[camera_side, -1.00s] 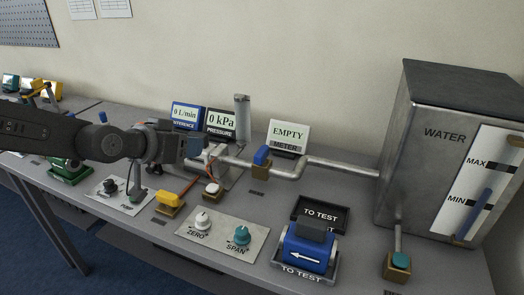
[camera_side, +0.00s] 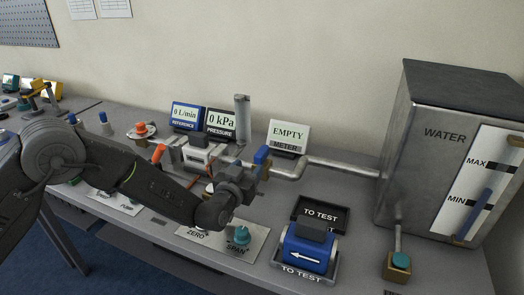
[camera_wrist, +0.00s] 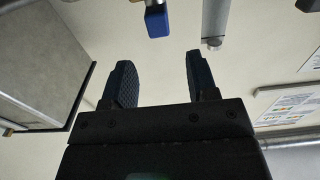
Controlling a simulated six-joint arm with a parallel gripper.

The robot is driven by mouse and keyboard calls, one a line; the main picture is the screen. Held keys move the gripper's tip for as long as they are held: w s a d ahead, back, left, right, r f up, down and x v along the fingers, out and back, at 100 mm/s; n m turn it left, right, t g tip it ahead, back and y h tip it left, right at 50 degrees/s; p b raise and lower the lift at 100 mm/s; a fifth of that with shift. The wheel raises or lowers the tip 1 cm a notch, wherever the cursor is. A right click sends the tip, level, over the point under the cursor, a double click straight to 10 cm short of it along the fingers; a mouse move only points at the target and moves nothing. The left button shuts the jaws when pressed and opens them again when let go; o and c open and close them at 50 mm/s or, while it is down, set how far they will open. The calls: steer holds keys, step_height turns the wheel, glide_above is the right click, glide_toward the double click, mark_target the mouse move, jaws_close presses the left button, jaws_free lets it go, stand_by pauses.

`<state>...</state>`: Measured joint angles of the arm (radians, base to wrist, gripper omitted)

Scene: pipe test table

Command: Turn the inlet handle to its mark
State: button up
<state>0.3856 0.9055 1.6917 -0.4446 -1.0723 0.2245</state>
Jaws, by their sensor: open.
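A blue handle (camera_side: 262,155) sits on a brass valve body in the pipe that runs to the water tank. I can read no inlet label or mark on it. My gripper (camera_side: 256,170) is close in front of this valve in the side view and hides part of it. In the wrist view my gripper (camera_wrist: 158,80) has its two dark fingers apart with nothing between them. A blue piece (camera_wrist: 157,20), which looks like the handle, shows beyond the fingertips, apart from them.
The water tank (camera_side: 445,90) stands at the right. The EMPTY meter (camera_side: 289,134) and a grey upright cylinder (camera_side: 242,118) stand behind the valve. A blue flow unit (camera_side: 305,247) sits in a TO TEST tray at the front.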

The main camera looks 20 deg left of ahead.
mark_target(262, 150)
steer(key=w, duration=1)
steer(key=shift+w, duration=0.15)
steer(key=shift+c, duration=0.5)
steer(key=c, duration=0.8)
